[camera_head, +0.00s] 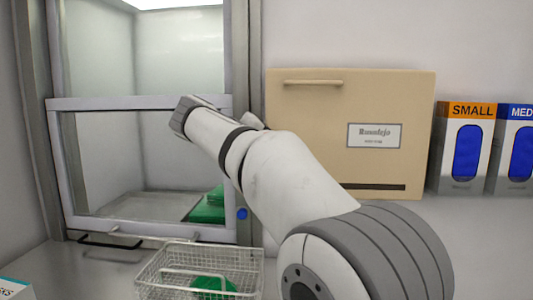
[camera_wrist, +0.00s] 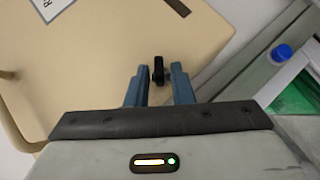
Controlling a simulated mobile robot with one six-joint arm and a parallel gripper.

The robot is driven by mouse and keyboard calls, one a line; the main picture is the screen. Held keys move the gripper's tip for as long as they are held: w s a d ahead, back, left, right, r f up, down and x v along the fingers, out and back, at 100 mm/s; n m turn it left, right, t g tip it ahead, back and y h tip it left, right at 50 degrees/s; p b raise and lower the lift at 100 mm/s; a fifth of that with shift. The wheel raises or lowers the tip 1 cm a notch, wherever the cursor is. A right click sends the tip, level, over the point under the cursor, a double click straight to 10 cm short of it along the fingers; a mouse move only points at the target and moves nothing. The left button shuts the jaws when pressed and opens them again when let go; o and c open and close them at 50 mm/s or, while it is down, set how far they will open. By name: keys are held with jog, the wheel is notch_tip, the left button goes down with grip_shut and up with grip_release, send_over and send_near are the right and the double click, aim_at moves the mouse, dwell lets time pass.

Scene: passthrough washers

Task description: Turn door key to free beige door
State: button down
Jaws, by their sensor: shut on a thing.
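The beige door (camera_head: 400,105) fronts a box-like unit in the head view, with a bar handle (camera_head: 313,83) near its top left and a label (camera_head: 374,135) on it. It fills the left of the wrist view (camera_wrist: 95,60), tilted. The small black door key (camera_wrist: 158,64) shows in the wrist view near the door's edge. My gripper (camera_wrist: 158,80) is shut on the key, its blue-grey fingers on either side. In the head view my arm hides the key and the fingers.
Left stands a glass-fronted chamber (camera_head: 140,103) with a blue button (camera_head: 242,214) on its frame and green things inside. A wire basket (camera_head: 160,277) holding something green stands in front. SMALL (camera_head: 463,112) and MED (camera_head: 520,112) dispensers stand right of the door.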

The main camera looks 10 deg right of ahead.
jog(key=n+h+b, duration=0.1)
jog(key=f+n+h+b, duration=0.1)
jog(key=n+h, duration=0.1)
jog(key=shift+a+h, duration=0.2)
jog(key=shift+h, duration=0.1)
jog(key=shift+n+t+h+b, duration=0.5)
jog(key=shift+n+h+b, duration=0.2)
jog(key=shift+h+b, duration=0.1)
jog(key=c, duration=1.5)
grip_release()
jog(key=shift+w, duration=0.1)
jog(key=shift+c, duration=0.2)
jog(key=b+v, duration=0.1)
jog(key=v, duration=0.7)
jog(key=shift+b, duration=0.35)
